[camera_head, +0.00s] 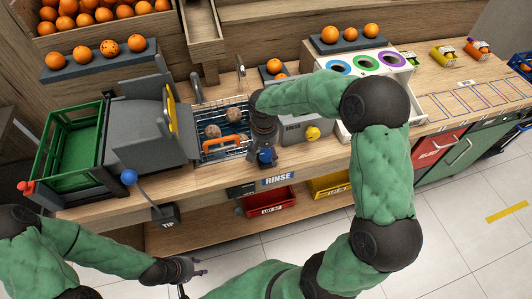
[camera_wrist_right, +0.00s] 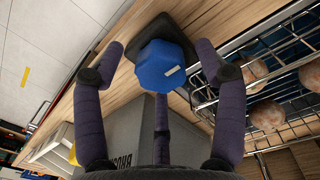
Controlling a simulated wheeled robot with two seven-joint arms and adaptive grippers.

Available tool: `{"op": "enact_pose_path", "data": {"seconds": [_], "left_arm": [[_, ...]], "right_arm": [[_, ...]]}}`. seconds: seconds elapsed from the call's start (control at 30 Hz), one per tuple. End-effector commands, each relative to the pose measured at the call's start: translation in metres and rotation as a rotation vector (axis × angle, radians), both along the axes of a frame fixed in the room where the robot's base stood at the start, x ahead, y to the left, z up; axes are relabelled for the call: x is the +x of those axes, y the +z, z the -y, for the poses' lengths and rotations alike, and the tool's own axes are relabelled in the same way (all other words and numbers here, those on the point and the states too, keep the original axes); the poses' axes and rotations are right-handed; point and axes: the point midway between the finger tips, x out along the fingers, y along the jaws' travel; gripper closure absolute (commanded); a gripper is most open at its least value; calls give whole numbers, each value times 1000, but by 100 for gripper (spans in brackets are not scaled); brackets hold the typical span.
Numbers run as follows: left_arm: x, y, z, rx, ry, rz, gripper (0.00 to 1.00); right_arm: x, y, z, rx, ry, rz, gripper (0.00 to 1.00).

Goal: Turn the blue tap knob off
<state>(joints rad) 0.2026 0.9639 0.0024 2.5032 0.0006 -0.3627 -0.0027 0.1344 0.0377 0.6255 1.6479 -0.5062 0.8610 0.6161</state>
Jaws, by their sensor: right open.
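The blue tap knob (camera_head: 266,157) sits at the front edge of the counter, above the RINSE label. In the right wrist view the knob (camera_wrist_right: 160,66) is a faceted blue cap with a small white mark, on a dark square base. My right gripper (camera_head: 266,145) is over the knob in the head view. In the right wrist view its fingers (camera_wrist_right: 160,50) are spread on both sides of the knob, with gaps visible. My left gripper (camera_head: 192,276) is low in front of the counter, its fingers apart and empty.
A wire basket (camera_head: 222,128) with brown round fruit and an orange handle is left of the knob. A grey box with a yellow knob (camera_head: 313,133) is to the right. A blue-ended lever (camera_head: 129,177) stands by the TIP label. Red (camera_head: 270,201) and yellow bins sit below.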

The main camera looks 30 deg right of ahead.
Motion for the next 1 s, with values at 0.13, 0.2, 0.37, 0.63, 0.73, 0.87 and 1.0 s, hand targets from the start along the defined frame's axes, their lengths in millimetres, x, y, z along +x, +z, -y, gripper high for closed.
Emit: {"op": "enact_pose_path", "data": {"seconds": [0.13,0.2,0.37,0.63,0.73,0.87,1.0], "left_arm": [[0,0,0,0,0,0,60],[0,0,0,0,0,0,60],[0,0,0,0,0,0,60],[0,0,0,0,0,0,60],[0,0,0,0,0,0,60],[0,0,0,0,0,0,60],[0,0,0,0,0,0,60]], "right_arm": [[2,22,-1,0,-1,7,28],[2,36,-1,-1,-1,6,28],[3,69,-2,0,0,7,28],[2,106,-3,1,0,1,28],[2,112,-4,1,0,0,28],[2,115,-4,1,0,-1,28],[1,115,-3,1,0,-1,28]]}}
